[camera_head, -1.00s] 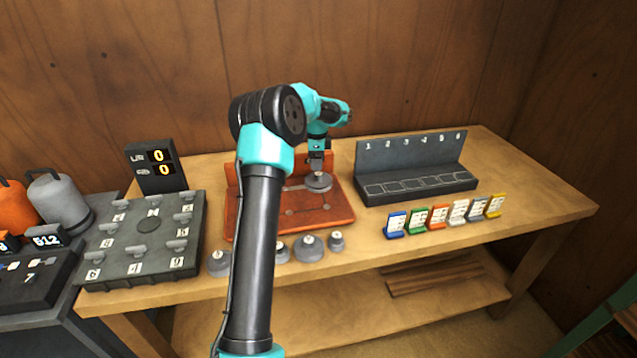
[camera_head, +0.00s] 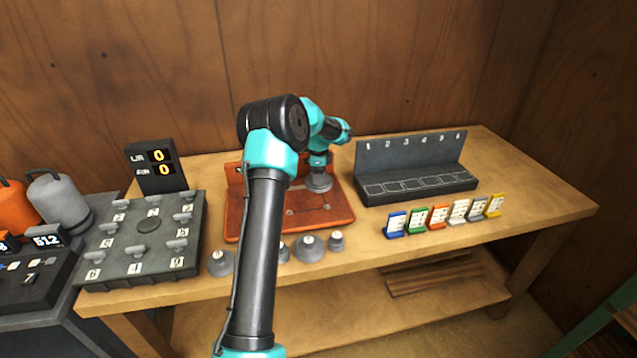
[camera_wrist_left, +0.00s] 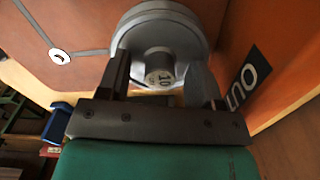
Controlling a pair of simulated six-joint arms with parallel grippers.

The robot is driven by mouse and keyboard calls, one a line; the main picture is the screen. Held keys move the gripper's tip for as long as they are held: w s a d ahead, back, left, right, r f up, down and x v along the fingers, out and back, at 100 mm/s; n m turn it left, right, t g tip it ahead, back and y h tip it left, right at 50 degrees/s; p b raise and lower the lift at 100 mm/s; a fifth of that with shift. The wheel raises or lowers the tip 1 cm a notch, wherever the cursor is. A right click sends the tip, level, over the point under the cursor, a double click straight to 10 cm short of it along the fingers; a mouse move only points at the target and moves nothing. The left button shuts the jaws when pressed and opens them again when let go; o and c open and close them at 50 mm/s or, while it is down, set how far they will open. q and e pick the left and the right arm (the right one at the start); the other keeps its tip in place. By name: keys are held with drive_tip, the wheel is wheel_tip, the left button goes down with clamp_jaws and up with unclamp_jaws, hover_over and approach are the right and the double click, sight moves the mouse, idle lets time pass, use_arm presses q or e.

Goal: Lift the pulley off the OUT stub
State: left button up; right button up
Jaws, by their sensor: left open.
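The grey pulley (camera_head: 319,184) sits at the back right of the orange board (camera_head: 247,220) in the head view. In the left wrist view the pulley (camera_wrist_left: 190,32) shows a wide disc and a small hub marked 10, beside a black OUT label (camera_wrist_left: 248,80). My left gripper (camera_wrist_left: 160,80) is open, with one finger on each side of the hub. Whether the fingers touch the hub I cannot tell. The OUT stub is hidden under the pulley. In the head view my left gripper (camera_head: 319,172) is right over the pulley, its fingertips hard to make out. My right gripper is not in view.
Several loose grey pulleys (camera_head: 309,248) stand along the bench's front edge. A dark numbered rack (camera_head: 415,186) is on the right, with coloured cards (camera_head: 438,217) before it. A display (camera_head: 157,167) and a dark numbered tray (camera_head: 140,253) are on the left.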

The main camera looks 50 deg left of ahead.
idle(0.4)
use_arm(q)
clamp_jaws()
idle(0.4)
